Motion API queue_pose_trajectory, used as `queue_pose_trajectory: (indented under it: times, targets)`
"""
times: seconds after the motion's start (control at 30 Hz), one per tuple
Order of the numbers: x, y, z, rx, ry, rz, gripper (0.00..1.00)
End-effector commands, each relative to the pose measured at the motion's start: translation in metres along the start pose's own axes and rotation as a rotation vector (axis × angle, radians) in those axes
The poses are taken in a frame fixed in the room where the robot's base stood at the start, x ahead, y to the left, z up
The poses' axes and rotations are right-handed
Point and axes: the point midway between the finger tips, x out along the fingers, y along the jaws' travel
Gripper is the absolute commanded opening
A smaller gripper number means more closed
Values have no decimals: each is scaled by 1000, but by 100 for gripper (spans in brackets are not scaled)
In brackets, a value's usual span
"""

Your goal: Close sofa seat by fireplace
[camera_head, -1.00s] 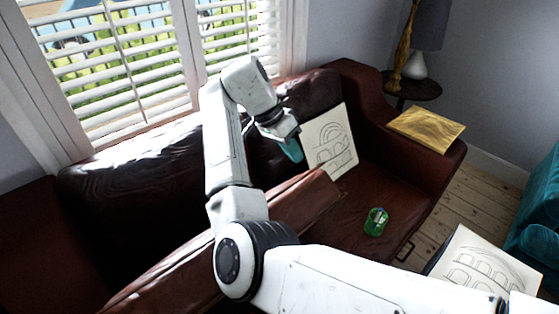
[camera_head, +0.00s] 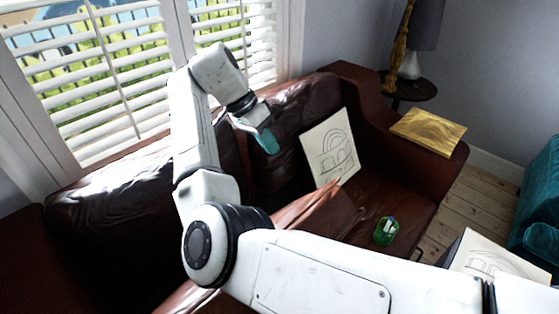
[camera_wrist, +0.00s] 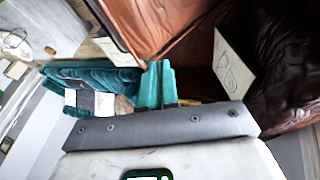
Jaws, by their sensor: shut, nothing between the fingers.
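The dark brown leather sofa (camera_head: 422,160) stands under the window. One seat cushion (camera_head: 318,207) on its left part is raised and tilted, its edge standing above the flat seat to the right; my arm hides much of it. In the wrist view a brown leather panel (camera_wrist: 150,22), likely this seat, stands just beyond my fingers. My gripper (camera_head: 268,141) has teal fingers, shut and empty, in front of the backrest and above the raised seat. Its fingers (camera_wrist: 156,84) also show in the wrist view; I cannot tell whether they touch the panel. No fireplace shows clearly.
A sketched board (camera_head: 330,148) leans on the sofa back. A green cup (camera_head: 386,231) lies or stands on the flat seat. A yellow book-like slab (camera_head: 428,131) rests on the sofa arm. Another sketched board (camera_head: 495,258) and a teal armchair (camera_head: 537,208) are at right, beside open floorboards.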

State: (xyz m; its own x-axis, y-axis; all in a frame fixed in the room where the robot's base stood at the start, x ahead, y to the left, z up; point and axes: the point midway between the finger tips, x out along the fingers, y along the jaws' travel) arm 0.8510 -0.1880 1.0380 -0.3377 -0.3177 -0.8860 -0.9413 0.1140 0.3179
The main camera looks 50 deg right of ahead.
Motion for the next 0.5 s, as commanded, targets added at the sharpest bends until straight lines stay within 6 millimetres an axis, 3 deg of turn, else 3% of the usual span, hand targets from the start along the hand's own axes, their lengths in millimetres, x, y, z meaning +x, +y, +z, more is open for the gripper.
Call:
queue_pose_trajectory:
  times: [0.5]
  targets:
    - [93,1,0,-1,0,2,0]
